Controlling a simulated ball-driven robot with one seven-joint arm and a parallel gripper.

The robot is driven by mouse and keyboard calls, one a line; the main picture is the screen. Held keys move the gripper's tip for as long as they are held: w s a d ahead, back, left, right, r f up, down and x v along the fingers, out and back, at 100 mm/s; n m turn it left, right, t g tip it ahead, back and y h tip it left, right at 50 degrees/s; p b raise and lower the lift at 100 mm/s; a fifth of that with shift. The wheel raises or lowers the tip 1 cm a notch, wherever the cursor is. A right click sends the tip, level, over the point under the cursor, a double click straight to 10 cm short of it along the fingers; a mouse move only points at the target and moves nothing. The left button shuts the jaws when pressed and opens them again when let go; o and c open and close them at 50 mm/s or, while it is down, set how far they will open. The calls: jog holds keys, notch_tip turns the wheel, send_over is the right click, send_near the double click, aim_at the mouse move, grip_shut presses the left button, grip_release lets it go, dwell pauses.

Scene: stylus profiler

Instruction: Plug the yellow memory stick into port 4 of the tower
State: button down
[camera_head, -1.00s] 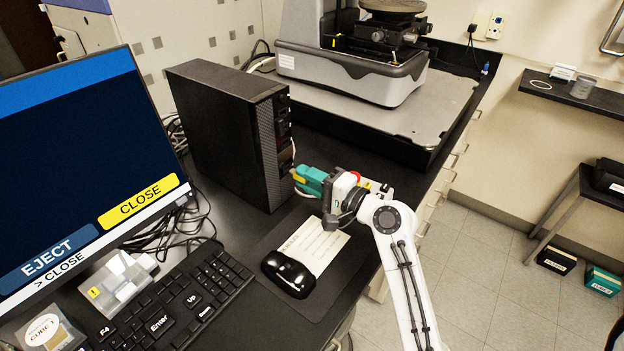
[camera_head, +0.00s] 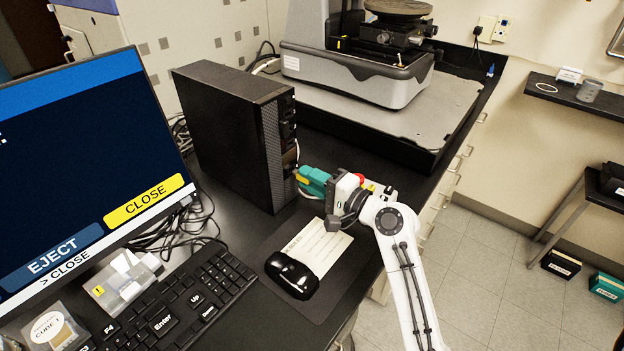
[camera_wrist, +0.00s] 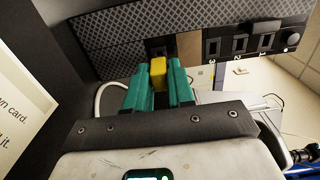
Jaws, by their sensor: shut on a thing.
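The black tower (camera_head: 235,135) stands on the desk, its mesh front facing right. My gripper (camera_head: 303,178) has teal fingers, close to the lower part of that front. In the wrist view my gripper (camera_wrist: 159,92) is shut on the yellow memory stick (camera_wrist: 158,72), whose far end points at a dark slot (camera_wrist: 159,46) in the tower's front panel. I cannot tell whether the stick touches or enters the slot. To the right, a tan block (camera_wrist: 189,48) sits beside several labelled ports (camera_wrist: 240,43), with 3, 2 and 1 partly readable; no 4 is readable.
A white cable (camera_wrist: 108,86) hangs left of the fingers. The monitor (camera_head: 80,150) shows EJECT and CLOSE buttons. A keyboard (camera_head: 185,305), black mouse (camera_head: 291,274) and paper card (camera_head: 318,246) lie in front.

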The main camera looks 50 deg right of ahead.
jog(key=shift+w, duration=0.95)
jog(key=c, duration=0.9)
grip_release()
jog(key=shift+c, duration=0.4)
jog(key=shift+s, duration=0.1)
jog(key=shift+s, duration=3.45)
jog(key=shift+d, duration=0.1)
jog(key=s+b, duration=0.2)
jog(key=s, duration=0.9)
jog(key=shift+d+b, duration=0.15)
jog(key=shift+b, duration=0.15)
